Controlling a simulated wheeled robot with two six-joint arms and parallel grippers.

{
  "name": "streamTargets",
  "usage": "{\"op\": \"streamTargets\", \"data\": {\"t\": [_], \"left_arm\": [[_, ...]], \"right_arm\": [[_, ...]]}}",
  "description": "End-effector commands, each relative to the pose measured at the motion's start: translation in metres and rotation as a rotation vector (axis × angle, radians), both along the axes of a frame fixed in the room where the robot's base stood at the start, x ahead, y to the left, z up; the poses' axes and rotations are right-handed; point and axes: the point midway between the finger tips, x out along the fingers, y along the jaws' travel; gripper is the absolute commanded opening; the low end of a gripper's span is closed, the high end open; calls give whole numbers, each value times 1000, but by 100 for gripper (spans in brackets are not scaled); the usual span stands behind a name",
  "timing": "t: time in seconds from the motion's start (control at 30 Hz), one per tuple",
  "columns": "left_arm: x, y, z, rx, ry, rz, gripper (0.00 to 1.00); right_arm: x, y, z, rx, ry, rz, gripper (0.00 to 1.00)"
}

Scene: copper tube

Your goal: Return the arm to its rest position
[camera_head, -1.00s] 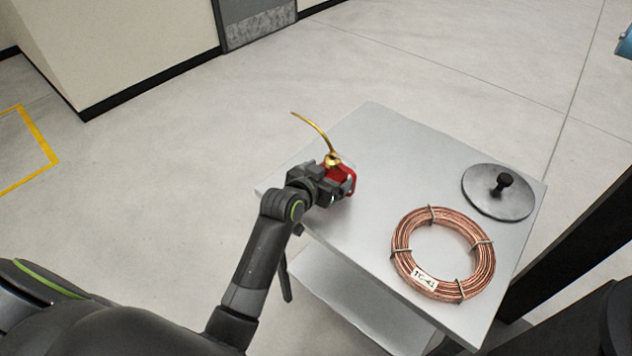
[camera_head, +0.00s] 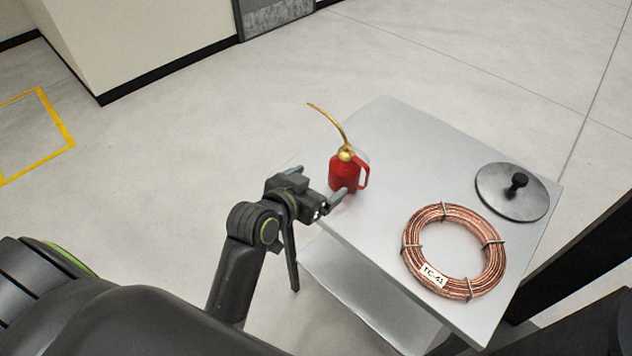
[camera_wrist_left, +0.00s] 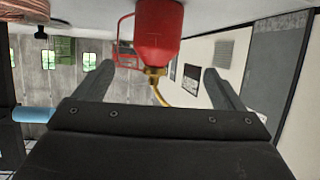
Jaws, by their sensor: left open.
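My left gripper (camera_head: 322,187) is open and empty at the left edge of the grey table (camera_head: 385,125). Its fingers also show in the left wrist view (camera_wrist_left: 160,85), spread apart. A red oil can (camera_head: 344,173) with a long curved brass spout and a red handle stands upright on the table, just beyond the fingertips. In the left wrist view the oil can (camera_wrist_left: 158,30) appears upside down, ahead of the fingers. My right gripper is not in view.
A copper tube coil (camera_head: 411,262) with a white tag lies on the table's near right part. A round grey disc with a black knob (camera_head: 497,199) lies at the right corner. A lower shelf (camera_head: 355,292) shows below. Open floor lies left of the table.

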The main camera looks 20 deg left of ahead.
Motion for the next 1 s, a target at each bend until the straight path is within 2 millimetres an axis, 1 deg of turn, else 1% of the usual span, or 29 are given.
{"op": "streamTargets", "data": {"t": [0.37,0.47,0.57,0.6,0.67,0.7,0.83,1.0], "left_arm": [[-1,1,-1,1,5,1,90],[-14,8,-13,15,55,12,90],[-49,26,-41,46,185,45,90],[-67,35,-53,62,252,64,90],[-97,49,-70,85,354,94,90],[-117,57,-79,98,418,118,90],[-174,80,-98,139,593,185,90],[-239,103,-108,185,781,272,90]], "right_arm": [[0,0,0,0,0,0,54],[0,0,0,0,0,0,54],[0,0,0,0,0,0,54],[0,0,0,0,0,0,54],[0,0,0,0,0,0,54],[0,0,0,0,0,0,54],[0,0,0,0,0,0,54],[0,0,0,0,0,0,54]]}}
